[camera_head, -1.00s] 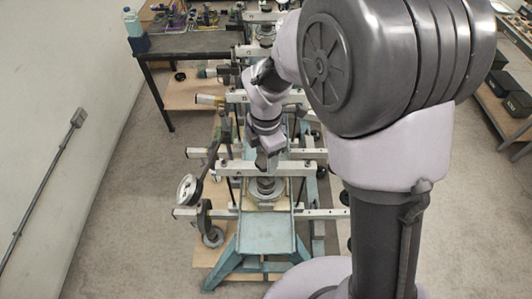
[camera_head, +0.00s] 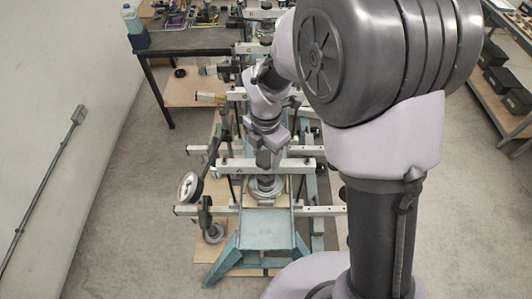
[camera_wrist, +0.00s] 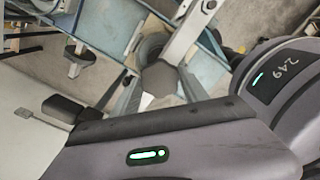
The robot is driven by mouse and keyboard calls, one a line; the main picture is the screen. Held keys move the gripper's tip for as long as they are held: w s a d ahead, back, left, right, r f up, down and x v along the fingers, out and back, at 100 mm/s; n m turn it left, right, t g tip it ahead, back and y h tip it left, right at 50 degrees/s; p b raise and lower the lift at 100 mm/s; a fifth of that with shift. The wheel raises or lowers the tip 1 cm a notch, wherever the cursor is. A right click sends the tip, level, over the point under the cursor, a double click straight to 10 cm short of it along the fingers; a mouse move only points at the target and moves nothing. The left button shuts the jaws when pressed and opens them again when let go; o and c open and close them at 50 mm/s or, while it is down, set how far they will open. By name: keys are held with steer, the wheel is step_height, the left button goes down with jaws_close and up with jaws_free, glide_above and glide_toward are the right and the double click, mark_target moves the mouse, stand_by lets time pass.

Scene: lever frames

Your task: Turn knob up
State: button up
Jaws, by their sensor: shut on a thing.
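My gripper (camera_head: 265,160) points down at the pale crossbar (camera_head: 240,166) of the near frame on the blue-green stand (camera_head: 264,232). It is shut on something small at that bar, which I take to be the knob. The jaws and my wrist hide the knob in the head view, so its angle cannot be told. A grey round part (camera_head: 264,187) shows just below the gripper.
A round dial (camera_head: 190,187) stands left of the stand. More crossbars with levers (camera_head: 210,97) line up behind. A dark table (camera_head: 190,42) with a bottle (camera_head: 132,18) is at the back left. Shelves (camera_head: 505,90) stand at the right. The floor between is clear.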

mark_target(266, 158)
steer(key=o, duration=1.4)
steer(key=shift+c, duration=0.2)
steer(key=shift+r, duration=0.1)
step_height(266, 158, up, 17)
steer(key=shift+r, duration=0.15)
